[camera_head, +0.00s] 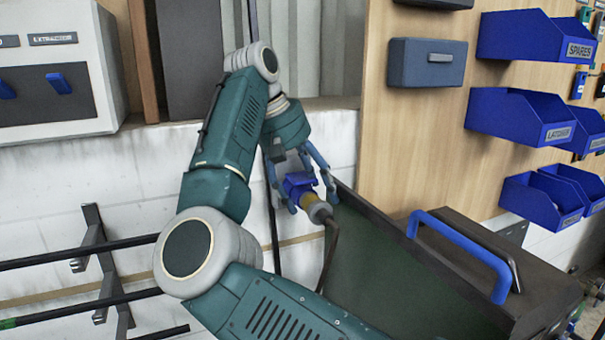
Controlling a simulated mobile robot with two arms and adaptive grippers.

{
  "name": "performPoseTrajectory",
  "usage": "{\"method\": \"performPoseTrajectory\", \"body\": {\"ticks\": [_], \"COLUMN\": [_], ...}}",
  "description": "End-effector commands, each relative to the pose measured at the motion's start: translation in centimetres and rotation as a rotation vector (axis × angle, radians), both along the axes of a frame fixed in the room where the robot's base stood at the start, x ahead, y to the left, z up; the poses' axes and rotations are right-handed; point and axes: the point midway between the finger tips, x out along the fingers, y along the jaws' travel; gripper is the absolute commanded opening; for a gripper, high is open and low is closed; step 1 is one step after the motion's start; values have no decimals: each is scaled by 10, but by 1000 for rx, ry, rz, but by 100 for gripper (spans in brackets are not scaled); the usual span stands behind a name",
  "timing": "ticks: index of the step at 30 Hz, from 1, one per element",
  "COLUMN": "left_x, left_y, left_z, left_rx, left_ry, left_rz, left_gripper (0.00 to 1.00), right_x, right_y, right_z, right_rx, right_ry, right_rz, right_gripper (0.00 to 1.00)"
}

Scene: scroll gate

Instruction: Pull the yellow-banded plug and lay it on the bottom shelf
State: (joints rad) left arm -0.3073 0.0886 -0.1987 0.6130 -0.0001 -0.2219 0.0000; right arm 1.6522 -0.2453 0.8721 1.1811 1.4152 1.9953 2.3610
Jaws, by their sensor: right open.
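The plug (315,209) has a pale body with a yellow band, and a dark cable runs down from it. It sits at a blue housing (298,184); I cannot tell how deep it is seated. My right gripper (304,188) is open, with its grey-blue fingers on either side of the housing and plug. I cannot tell whether the fingers touch them. My left gripper is out of view. I cannot make out a bottom shelf here.
A dark green panel (385,275) and a dark case with a blue handle (462,252) stand at lower right. Blue bins (530,118) hang on the wooden board. Wall brackets with dark bars (95,265) are at left, below a white control box (55,65).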

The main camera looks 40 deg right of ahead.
Motion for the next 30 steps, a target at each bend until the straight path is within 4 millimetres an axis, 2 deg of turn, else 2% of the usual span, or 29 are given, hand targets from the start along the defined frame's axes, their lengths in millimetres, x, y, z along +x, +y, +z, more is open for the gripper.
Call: {"method": "performPoseTrajectory", "body": {"ticks": [3,6,13,20,22,28,29,30], "left_x": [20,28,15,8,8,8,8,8], "left_y": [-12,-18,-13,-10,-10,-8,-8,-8], "left_z": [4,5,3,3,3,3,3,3], "left_rx": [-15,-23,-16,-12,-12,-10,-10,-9], "left_ry": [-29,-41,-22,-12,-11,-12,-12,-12], "left_rz": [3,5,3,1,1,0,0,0], "left_gripper": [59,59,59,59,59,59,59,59], "right_x": [-1,-1,-1,0,0,1,1,1], "right_y": [-3,-4,-4,-4,-4,-4,-4,-4], "right_z": [-6,-9,-9,-10,-9,-8,-8,-8], "right_rx": [-1,-2,-2,-1,-2,-5,-6,-6], "right_ry": [-1,-2,-2,-3,-3,-7,-8,-8], "right_rz": [2,2,2,5,6,9,9,9], "right_gripper": [68,68,68,23,16,14,40,32]}}
